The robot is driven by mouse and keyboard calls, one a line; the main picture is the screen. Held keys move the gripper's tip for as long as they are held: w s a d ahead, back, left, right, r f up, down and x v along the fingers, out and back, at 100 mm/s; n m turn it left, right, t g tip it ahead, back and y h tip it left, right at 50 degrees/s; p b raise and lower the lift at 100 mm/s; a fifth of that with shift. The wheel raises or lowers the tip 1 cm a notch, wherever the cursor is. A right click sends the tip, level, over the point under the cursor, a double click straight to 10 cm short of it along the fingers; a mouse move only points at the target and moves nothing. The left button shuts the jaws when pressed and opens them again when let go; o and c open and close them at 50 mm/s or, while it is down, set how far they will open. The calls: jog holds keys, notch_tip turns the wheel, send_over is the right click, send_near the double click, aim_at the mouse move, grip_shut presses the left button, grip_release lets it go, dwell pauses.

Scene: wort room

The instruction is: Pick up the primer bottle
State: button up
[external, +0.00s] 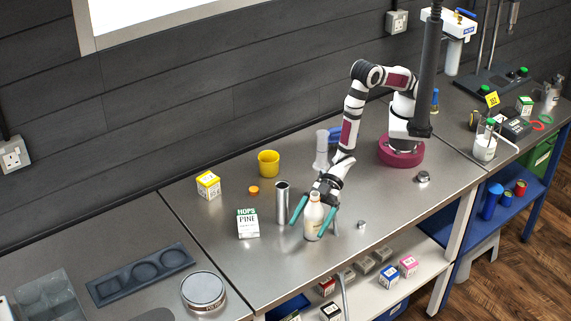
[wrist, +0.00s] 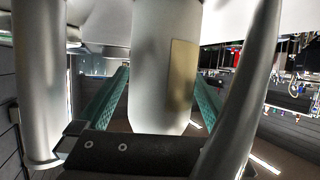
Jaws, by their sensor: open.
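A cream-white bottle with a small label, which I take to be the primer bottle (external: 314,212), stands upright on the steel bench. My gripper (external: 308,229) is open, with its teal fingers spread on either side of the bottle. In the wrist view the pale bottle (wrist: 160,50) with a tan label fills the middle between the two fingers (wrist: 161,78). A gap shows between the fingers and the bottle there. Its cap end and base are not clear in that view.
A tall metal cylinder (external: 281,203) stands close left of the bottle. A green-and-white hops box (external: 248,223) is further left. Behind are a yellow cup (external: 268,163), an orange cap (external: 253,191) and a clear cylinder (external: 321,150). A small metal piece (external: 361,225) lies right.

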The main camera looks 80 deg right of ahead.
jog(key=c, duration=1.5)
jog(key=shift+c, duration=0.4)
jog(key=shift+r, duration=0.15)
